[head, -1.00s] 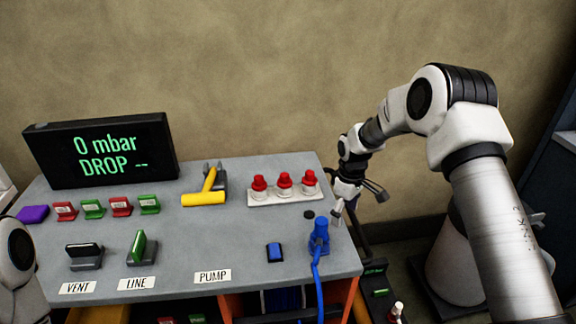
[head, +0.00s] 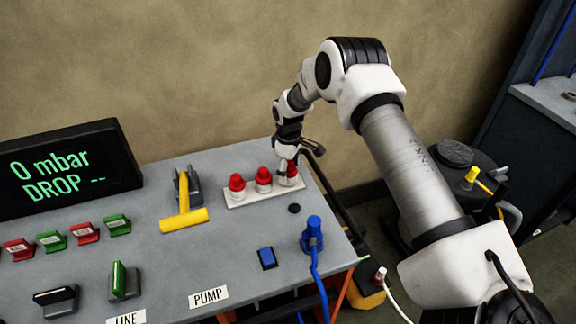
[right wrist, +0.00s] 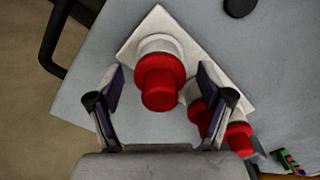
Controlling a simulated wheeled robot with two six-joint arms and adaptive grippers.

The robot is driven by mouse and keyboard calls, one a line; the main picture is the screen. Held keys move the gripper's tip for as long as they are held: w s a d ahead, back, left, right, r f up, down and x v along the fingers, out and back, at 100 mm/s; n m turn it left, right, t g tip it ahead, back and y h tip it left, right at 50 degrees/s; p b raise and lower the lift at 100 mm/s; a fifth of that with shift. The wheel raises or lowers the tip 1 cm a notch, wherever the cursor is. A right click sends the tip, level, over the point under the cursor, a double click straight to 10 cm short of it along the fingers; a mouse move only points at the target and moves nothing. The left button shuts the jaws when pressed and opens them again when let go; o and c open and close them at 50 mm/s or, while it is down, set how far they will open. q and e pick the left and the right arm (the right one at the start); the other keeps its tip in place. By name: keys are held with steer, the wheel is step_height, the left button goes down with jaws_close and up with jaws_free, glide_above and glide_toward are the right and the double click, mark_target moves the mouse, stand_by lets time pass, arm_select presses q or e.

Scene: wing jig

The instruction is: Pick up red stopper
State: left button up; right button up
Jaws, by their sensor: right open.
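Three red stoppers stand upright in a row on a white holder (head: 240,200) at the back right of the grey bench. The left stopper (head: 237,184) and the middle stopper (head: 264,177) show clearly in the head view. The right stopper (head: 292,170) is partly hidden by my right gripper (head: 286,165). In the right wrist view, that end stopper (right wrist: 160,80) lies between the two spread fingers of my right gripper (right wrist: 158,95), with space on both sides. The gripper is open and empty. One finger is close to the neighbouring stopper. My left gripper is not in view.
A yellow-handled lever (head: 184,218) stands left of the holder. A blue plug (head: 313,235) with a hose, a blue switch (head: 267,258) and a black round spot (head: 294,208) are in front. A display (head: 70,165) stands at the back left.

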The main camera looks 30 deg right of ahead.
steer(key=shift+w+f, duration=0.2)
steer(key=shift+f, duration=0.05)
steer(key=shift+s+r, duration=0.2)
steer(key=shift+s, duration=0.05)
steer(key=c, duration=0.3)
steer(key=shift+s+r, duration=0.1)
steer(key=shift+s, duration=0.05)
steer(key=c, duration=0.9)
steer(key=shift+c, duration=0.2)
